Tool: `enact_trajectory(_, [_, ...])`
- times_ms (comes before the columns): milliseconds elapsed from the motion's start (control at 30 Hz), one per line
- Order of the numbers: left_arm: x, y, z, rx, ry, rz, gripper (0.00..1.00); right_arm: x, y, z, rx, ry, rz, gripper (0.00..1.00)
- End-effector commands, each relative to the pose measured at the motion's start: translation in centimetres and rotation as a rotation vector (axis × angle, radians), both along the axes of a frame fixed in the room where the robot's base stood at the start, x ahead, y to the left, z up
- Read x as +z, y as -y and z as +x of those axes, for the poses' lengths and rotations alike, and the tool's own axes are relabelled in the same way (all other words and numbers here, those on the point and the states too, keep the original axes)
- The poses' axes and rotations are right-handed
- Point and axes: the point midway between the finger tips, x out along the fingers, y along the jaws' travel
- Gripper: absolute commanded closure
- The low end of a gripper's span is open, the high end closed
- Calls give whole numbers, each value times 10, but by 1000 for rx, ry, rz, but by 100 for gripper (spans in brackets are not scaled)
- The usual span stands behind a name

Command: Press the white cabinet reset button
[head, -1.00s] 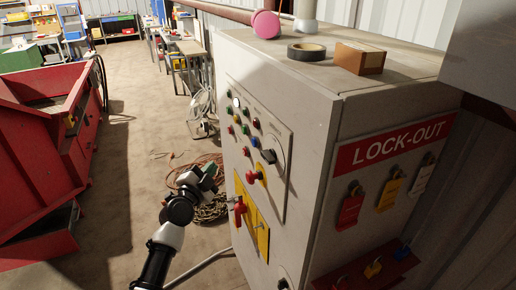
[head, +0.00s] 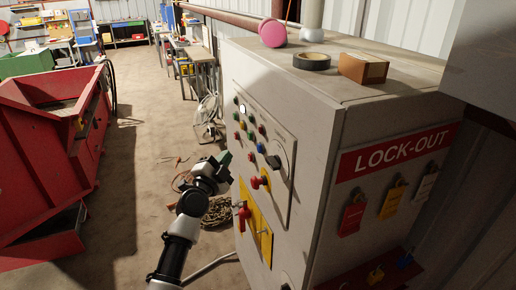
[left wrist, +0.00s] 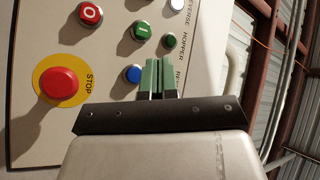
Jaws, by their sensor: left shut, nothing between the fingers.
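The white cabinet (head: 330,120) stands right of centre in the head view, with a button panel (head: 284,190) on its left-facing side. A white round button (head: 242,109) is near the panel's top; a white button (left wrist: 177,4) is cut by the top edge of the left wrist view. My left gripper (head: 225,158) is shut and empty, its green fingertips facing the panel. In the left wrist view the fingertips (left wrist: 158,62) overlap the panel beside a blue button (left wrist: 133,74) and below a green one (left wrist: 169,41). I cannot tell whether they touch the panel. A label starting "RE" is partly hidden by them.
A red emergency stop (left wrist: 59,83) on a yellow disc and a red O button (left wrist: 90,14) are nearby. A red handle (head: 243,213) sticks out lower on the cabinet. A red bin (head: 50,150) stands left, with open floor between. Cables (head: 218,211) lie on the floor.

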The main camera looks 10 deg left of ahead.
Motion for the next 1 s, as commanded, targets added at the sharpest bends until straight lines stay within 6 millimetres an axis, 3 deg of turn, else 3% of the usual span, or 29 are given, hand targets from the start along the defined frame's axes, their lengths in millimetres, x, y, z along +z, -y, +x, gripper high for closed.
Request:
enact_trajectory(400, [-1, 42, 29, 0, 0, -1, 100, -5, 3, 0, 1, 0, -3, 100])
enact_trajectory(1000, [0, 48, 32, 0, 0, -1, 100, -6, 2, 0, 1, 0, -3, 100])
